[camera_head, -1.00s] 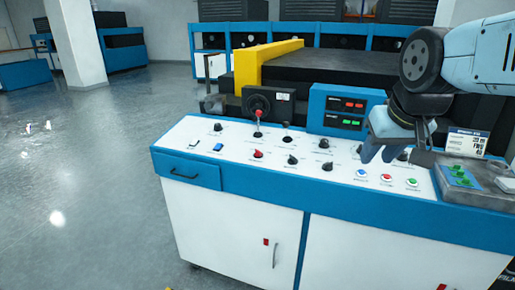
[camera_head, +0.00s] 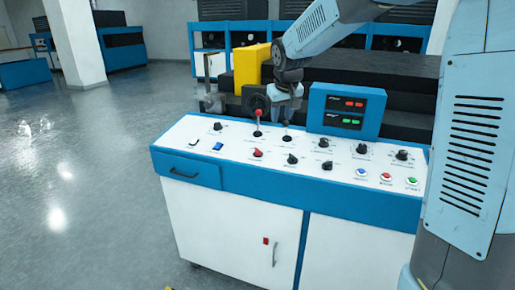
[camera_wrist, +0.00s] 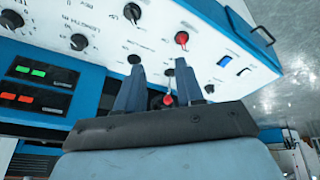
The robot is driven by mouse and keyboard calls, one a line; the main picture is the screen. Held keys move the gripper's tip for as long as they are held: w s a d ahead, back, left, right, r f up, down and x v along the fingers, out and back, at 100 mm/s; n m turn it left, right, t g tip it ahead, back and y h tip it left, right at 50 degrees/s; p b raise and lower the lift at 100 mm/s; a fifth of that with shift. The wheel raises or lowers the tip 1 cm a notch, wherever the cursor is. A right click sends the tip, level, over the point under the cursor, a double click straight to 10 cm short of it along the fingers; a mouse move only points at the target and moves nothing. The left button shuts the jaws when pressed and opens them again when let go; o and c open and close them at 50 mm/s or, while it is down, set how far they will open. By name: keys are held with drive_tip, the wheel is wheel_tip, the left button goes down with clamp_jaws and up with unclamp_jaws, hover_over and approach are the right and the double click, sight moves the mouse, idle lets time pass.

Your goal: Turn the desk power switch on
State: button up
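The white-topped control desk (camera_head: 335,160) carries two rocker switches near its left end, a blue one (camera_head: 218,146) and a white one (camera_head: 194,143). Their labels are too small to read, so I cannot tell which is the power switch. In the wrist view the blue rocker (camera_wrist: 226,62) and the white rocker (camera_wrist: 245,71) lie to the right of my fingers. My gripper (camera_head: 285,106) is over the back of the desk, behind and right of both rockers. In the wrist view my gripper (camera_wrist: 159,66) has its fingers apart, with nothing visibly gripped.
A red-tipped lever (camera_head: 258,113) stands close to my gripper and shows between the fingers in the wrist view (camera_wrist: 168,100). Several knobs and a red knob (camera_head: 257,153) cover the panel. A blue display box (camera_head: 346,110) stands at the back. Floor left is clear.

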sight(257, 149)
drive_tip(key=w+a+f+n, duration=0.1)
drive_tip(key=w+a+f, duration=0.5)
drive_tip(key=a, duration=0.1)
drive_tip(key=x, duration=1.3)
drive_tip(key=shift+w+d, duration=0.1)
drive_tip(key=shift+w, duration=0.05)
drive_tip(key=shift+c, duration=0.3)
clamp_jaws()
